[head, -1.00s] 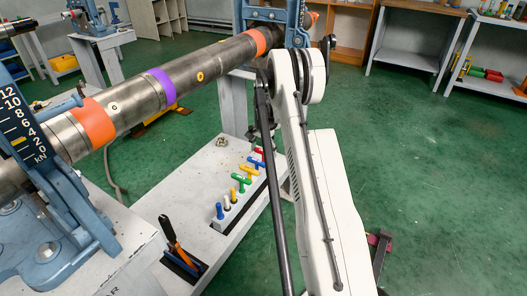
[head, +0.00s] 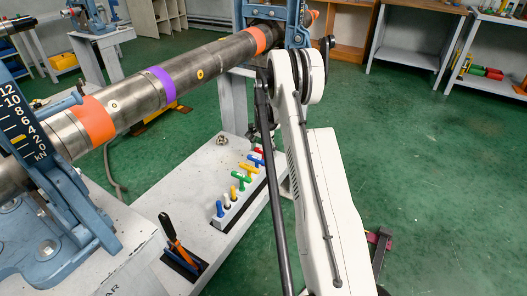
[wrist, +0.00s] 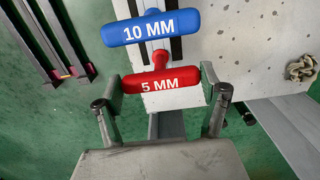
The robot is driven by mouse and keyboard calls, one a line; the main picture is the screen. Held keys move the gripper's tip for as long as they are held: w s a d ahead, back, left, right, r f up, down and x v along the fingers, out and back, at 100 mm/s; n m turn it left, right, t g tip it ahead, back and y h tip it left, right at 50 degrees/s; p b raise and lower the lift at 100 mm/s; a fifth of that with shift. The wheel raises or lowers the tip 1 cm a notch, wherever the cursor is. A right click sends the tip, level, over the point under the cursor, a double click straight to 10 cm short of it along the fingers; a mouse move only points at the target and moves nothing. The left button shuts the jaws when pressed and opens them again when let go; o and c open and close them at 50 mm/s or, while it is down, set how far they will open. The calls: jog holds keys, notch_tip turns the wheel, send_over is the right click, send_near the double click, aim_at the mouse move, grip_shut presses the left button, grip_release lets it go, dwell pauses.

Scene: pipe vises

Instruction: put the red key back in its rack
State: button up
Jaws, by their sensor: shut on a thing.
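The red key (wrist: 160,84), a T-handle marked 5 MM, lies between the two fingers of my gripper (wrist: 160,93) in the wrist view. My gripper is shut on its crossbar, one finger at each end. In the head view, the red key (head: 259,151) shows as a small patch at the far end of the white rack (head: 231,214), partly behind my arm. A blue key (wrist: 152,27) marked 10 MM is just beyond the red one. The red key's lower end is hidden, so I cannot tell whether it sits in the rack.
The rack also holds green (head: 241,175), yellow (head: 234,190) and blue (head: 219,208) keys in a row. The rack stands at the right edge of the grey bench (head: 185,188). Orange-handled pliers (head: 172,232) stand in front. A large pipe (head: 135,92) crosses above the bench.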

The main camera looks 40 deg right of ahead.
dwell(0.5)
jog(key=o, duration=1.3)
notch_tip(320, 180, up, 12)
